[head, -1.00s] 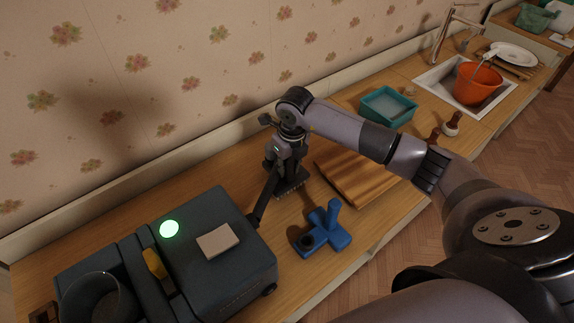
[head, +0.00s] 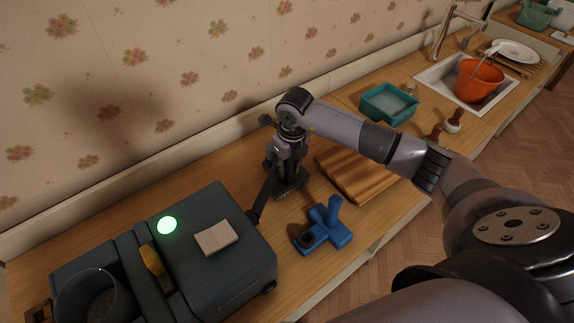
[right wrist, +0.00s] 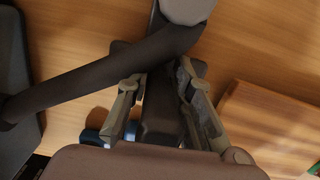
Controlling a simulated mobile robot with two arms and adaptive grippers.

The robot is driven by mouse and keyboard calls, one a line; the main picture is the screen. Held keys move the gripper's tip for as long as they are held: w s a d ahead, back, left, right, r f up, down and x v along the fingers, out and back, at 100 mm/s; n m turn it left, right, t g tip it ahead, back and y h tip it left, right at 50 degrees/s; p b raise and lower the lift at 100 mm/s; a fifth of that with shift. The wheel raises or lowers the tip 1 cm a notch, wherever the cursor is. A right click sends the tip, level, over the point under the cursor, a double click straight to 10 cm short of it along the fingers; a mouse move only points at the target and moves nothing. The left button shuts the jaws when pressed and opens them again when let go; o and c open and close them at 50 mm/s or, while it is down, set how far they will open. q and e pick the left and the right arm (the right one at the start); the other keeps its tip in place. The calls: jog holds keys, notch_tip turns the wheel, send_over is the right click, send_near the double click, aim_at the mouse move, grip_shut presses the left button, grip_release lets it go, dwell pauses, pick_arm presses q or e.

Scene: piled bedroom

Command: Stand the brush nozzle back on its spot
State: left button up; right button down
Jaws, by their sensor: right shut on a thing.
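The brush nozzle (head: 292,186) is dark, with a wide bristled foot. It is upright at the counter, left of the wooden board; I cannot tell whether the foot touches the counter. My right gripper (head: 278,165) is shut on its neck from above. In the right wrist view, the nozzle's dark neck (right wrist: 162,112) is between the two fingers of my right gripper (right wrist: 160,95). A dark hose (right wrist: 85,82) runs from it toward the left. A blue stand (head: 323,228) with an upright peg and a dark round opening sits in front of the nozzle. My left gripper is out of view.
A dark boxy machine (head: 225,265) with a green light and a beige pad (head: 216,237) fills the left. A wooden board (head: 355,174) lies right of the nozzle. Farther right are a teal tub (head: 388,105), brushes, and a sink (head: 430,72) with an orange bucket (head: 479,82).

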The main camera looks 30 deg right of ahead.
jog(key=c, duration=1.3)
grip_release()
jog(key=shift+c, duration=0.2)
jog(key=shift+f, duration=0.1)
jog(key=shift+s+d+r+p, duration=0.1)
jog(key=shift+s+r+p, duration=0.1)
jog(key=shift+r+p, duration=0.95)
jog(key=shift+s+a+r+p, duration=0.15)
jog(key=shift+r+p, duration=0.5)
jog(key=shift+r, duration=0.9)
jog(key=shift+s+d+r+p, duration=0.2)
jog(key=shift+r+p, duration=0.7)
jog(key=shift+r, duration=0.45)
